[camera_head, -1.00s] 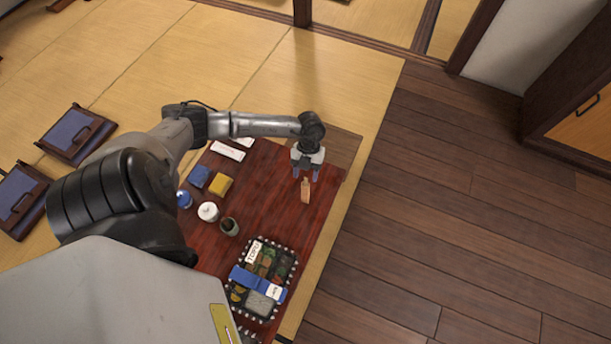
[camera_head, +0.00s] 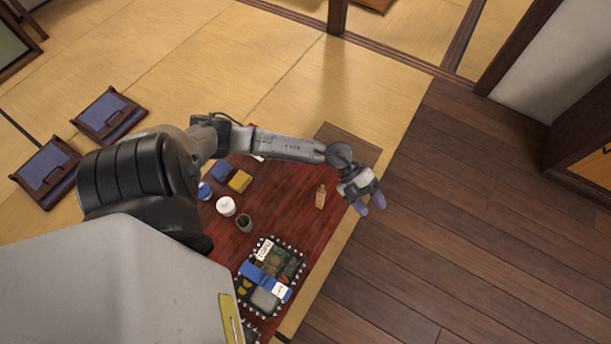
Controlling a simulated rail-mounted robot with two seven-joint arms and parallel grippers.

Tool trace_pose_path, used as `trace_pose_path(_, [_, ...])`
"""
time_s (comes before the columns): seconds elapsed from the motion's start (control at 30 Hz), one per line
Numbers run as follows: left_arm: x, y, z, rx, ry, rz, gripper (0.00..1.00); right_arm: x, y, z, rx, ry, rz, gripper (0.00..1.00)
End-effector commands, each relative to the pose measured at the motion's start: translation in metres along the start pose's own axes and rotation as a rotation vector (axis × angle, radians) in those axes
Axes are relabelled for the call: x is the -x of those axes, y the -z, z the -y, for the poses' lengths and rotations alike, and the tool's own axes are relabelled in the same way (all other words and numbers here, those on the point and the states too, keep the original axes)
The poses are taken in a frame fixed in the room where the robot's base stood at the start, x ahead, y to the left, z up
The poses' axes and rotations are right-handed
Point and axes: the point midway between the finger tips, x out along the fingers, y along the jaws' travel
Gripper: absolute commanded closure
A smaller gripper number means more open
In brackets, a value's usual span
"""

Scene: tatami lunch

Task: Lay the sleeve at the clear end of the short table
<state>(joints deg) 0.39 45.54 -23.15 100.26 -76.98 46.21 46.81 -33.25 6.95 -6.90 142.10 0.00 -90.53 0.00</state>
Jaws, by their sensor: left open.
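A sliver of a white paper slip (camera_head: 258,157) shows behind my left arm. I cannot tell which of these is the sleeve. My left gripper (camera_head: 370,204) is open and empty, to the right of the tan piece and apart from it, over the table's right edge. My right gripper is not in view.
A blue block (camera_head: 220,171), a yellow block (camera_head: 239,181), a white cup (camera_head: 226,206) and a dark cup (camera_head: 244,222) stand on the table's left side. A lunch tray (camera_head: 290,250) lies at the near end. Wooden floor (camera_head: 470,230) is free to the right.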

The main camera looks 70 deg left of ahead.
Motion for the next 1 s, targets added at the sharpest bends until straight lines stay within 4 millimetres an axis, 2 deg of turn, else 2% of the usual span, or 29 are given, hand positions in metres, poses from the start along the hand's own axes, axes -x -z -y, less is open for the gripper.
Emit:
trace_pose_path(0.03, [-0.012,0.015,0.017,0.023,0.147,0.003,0.47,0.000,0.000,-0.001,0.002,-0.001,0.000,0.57])
trace_pose_path(0.07, [-0.015,0.022,0.028,0.040,0.237,0.017,0.47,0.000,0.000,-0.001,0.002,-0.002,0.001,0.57])
trace_pose_path(0.2, [-0.014,0.039,0.069,0.180,0.608,0.133,0.47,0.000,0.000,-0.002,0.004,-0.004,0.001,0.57])
trace_pose_path(0.3, [-0.001,0.040,0.081,0.338,0.810,0.263,0.47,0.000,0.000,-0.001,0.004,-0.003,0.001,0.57])
trace_pose_path(0.37, [0.009,0.038,0.079,0.450,0.898,0.356,0.47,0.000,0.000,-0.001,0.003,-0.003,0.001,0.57])
trace_pose_path(0.47, [0.024,0.036,0.062,0.663,0.987,0.524,0.47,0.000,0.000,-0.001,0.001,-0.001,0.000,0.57])
trace_pose_path(0.63, [0.039,0.046,0.004,1.054,0.948,0.809,0.47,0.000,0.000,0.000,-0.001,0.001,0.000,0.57])
trace_pose_path(0.8, [0.041,0.082,-0.057,1.383,0.730,1.001,0.47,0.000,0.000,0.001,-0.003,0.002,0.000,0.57])
trace_pose_path(0.9, [0.040,0.107,-0.084,1.516,0.581,1.061,0.47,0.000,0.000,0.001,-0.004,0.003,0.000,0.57])
trace_pose_path(1.0, [0.039,0.130,-0.101,1.603,0.454,1.091,0.47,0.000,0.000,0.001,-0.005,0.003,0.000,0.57])
